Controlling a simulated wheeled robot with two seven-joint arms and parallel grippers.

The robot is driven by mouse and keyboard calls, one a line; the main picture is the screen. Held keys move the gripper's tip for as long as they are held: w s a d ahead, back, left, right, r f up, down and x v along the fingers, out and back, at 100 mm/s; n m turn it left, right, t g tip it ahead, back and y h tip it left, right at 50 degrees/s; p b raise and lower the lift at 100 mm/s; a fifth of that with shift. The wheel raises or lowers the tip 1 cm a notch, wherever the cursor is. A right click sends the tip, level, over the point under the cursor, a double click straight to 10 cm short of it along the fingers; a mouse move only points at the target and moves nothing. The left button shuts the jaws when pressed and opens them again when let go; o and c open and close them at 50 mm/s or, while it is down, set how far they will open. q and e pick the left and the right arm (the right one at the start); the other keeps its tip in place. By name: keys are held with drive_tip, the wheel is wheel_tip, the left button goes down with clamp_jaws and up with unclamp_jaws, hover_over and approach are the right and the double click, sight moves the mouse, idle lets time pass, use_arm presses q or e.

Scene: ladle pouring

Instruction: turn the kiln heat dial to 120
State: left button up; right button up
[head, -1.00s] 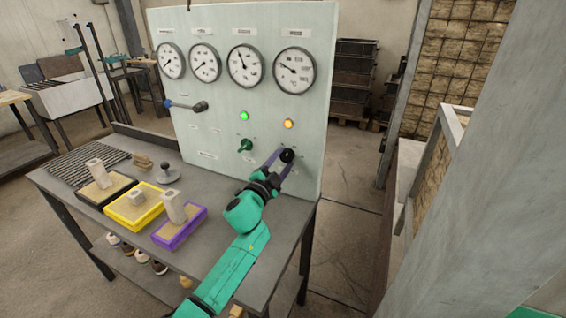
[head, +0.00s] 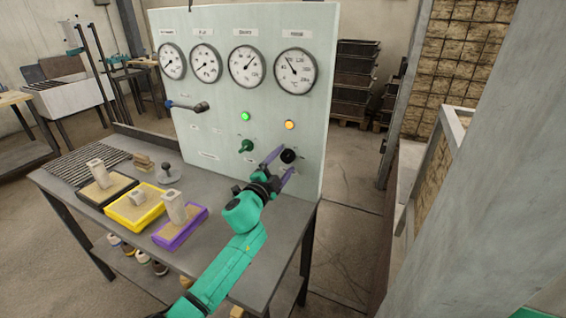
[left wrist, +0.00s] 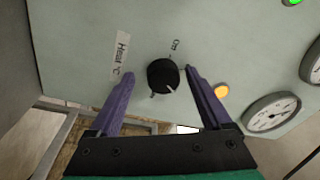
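The heat dial is a round black knob (head: 288,156) low on the right of the pale panel (head: 220,120). In the left wrist view the knob (left wrist: 163,75) has a white pointer mark, with a "Heat °C" label (left wrist: 121,56) beside it; the scale numbers are too small to read surely. My left gripper (head: 281,162) is open at the dial. In the left wrist view its two purple fingers (left wrist: 160,78) stand on either side of the knob, with gaps visible, and hold nothing. My right gripper is not in view.
Several round gauges (head: 295,72) line the panel top. A green lamp (head: 245,116), an orange lamp (head: 289,125), a green knob (head: 246,146) and a lever (head: 187,106) are on the panel. Black, yellow and purple trays (head: 180,226) stand on the grey table (head: 218,185).

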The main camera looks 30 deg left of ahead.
use_arm(q)
drive_tip(key=shift+s+r, duration=0.1)
drive_tip(key=s+f+b, duration=0.1)
drive_tip(key=s, duration=1.3)
drive_tip(key=shift+s+f+b, duration=0.15)
drive_tip(key=shift+f+b, duration=0.1)
drive_tip(key=shift+b, duration=0.05)
